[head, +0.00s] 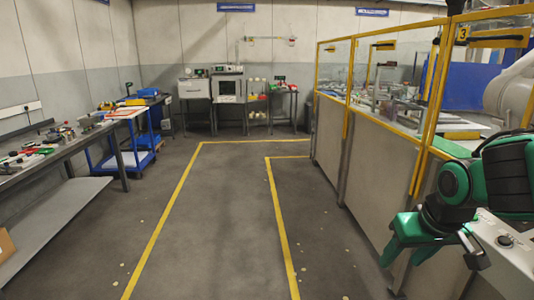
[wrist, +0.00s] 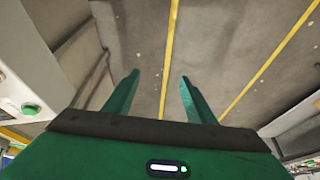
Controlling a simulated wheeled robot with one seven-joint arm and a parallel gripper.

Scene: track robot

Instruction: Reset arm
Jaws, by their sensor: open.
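My arm (head: 505,180) is green and black and reaches in from the right edge of the head view, bent downward beside the yellow-framed barrier. My gripper (head: 432,256) hangs at its end, low at the right. In the wrist view my gripper (wrist: 159,79) has its two green fingers spread apart with nothing between them. Bare grey floor with yellow lines lies below the fingers. The gripper touches nothing that I can see.
The barrier (head: 372,148) of panels and yellow posts runs close along the right. A workbench (head: 55,150) with tools stands left, with a blue cart (head: 125,152) behind it. Machines (head: 228,88) stand at the far wall. The floor (head: 225,215) between is clear.

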